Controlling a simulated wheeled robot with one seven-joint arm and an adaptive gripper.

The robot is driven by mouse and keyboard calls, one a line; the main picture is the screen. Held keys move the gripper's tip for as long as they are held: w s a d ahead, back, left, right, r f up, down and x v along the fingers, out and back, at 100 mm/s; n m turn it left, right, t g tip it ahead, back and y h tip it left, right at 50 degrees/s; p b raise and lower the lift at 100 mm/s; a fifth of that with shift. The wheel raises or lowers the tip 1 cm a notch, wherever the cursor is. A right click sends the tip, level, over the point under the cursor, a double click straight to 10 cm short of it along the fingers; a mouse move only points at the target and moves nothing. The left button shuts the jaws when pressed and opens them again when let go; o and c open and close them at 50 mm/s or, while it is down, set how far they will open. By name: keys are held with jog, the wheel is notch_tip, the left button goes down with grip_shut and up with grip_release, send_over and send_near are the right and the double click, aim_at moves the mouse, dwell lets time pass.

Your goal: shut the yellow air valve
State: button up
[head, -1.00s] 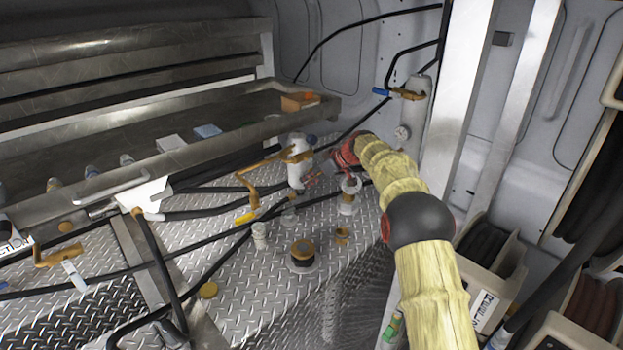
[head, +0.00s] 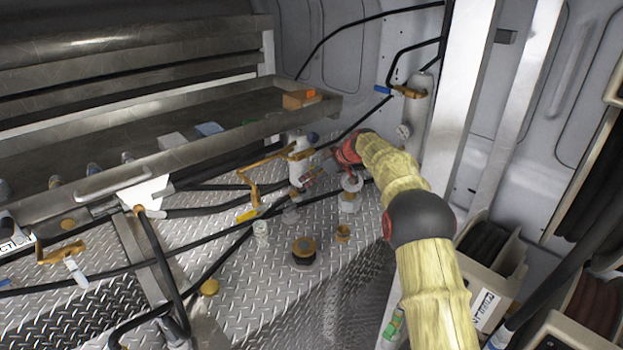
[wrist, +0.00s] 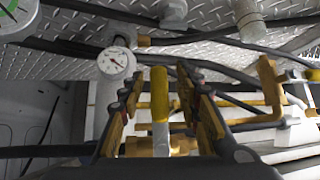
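In the wrist view a yellow valve handle (wrist: 160,95) stands upright on a pale metal lever above a brass valve body (wrist: 150,145). My gripper (wrist: 160,85) is open, with its dark, brass-coloured fingers on either side of this handle and visible gaps to it. In the head view my gripper (head: 312,178) is small and reaches leftward to a white cylinder with brass fittings (head: 298,150). I cannot make out the handle between the fingers there.
A pressure gauge (wrist: 116,62) sits close left of my fingers in the wrist view. Black hoses cross the tread-plate floor (head: 225,290). Fittings with brass caps (head: 304,250) stand in front. A metal tray (head: 240,115) lies behind left, and a blue-handled valve (head: 400,91) is at the back.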

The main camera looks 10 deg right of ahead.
jog(key=v, duration=1.2)
